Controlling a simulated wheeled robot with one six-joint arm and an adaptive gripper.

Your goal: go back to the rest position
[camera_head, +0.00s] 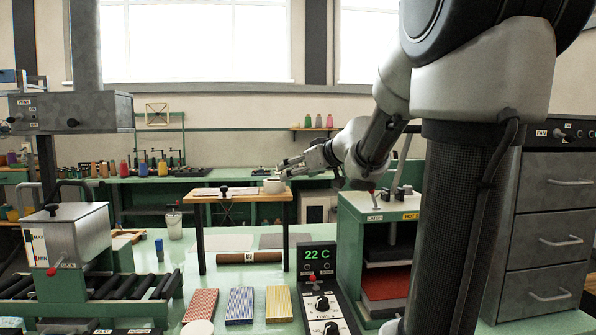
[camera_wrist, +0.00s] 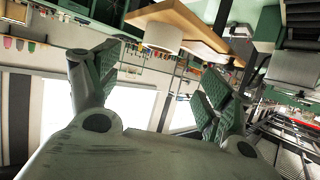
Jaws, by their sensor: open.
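My arm reaches from the right of the head view, over the press, toward the small wooden table. My gripper (camera_head: 284,168) is open, with its fingers pointing left, just above the right end of that table. In the wrist view my gripper (camera_wrist: 160,68) shows two spread fingers with green pads and nothing held between them. A white round cup or roll (camera_head: 274,187) stands on the wooden table (camera_head: 240,197), below the fingers and apart from them as far as I can tell. The wrist view is strongly tilted and shows the white piece (camera_wrist: 162,38) beyond the fingers.
The press (camera_head: 376,208) with lever stands under my arm. A control box reading 22 C (camera_head: 318,270) is in front. Red, blue and yellow blocks (camera_head: 240,305) lie on the green bench. A hopper (camera_head: 70,235) stands over rollers at left, and grey drawers (camera_head: 553,190) at right.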

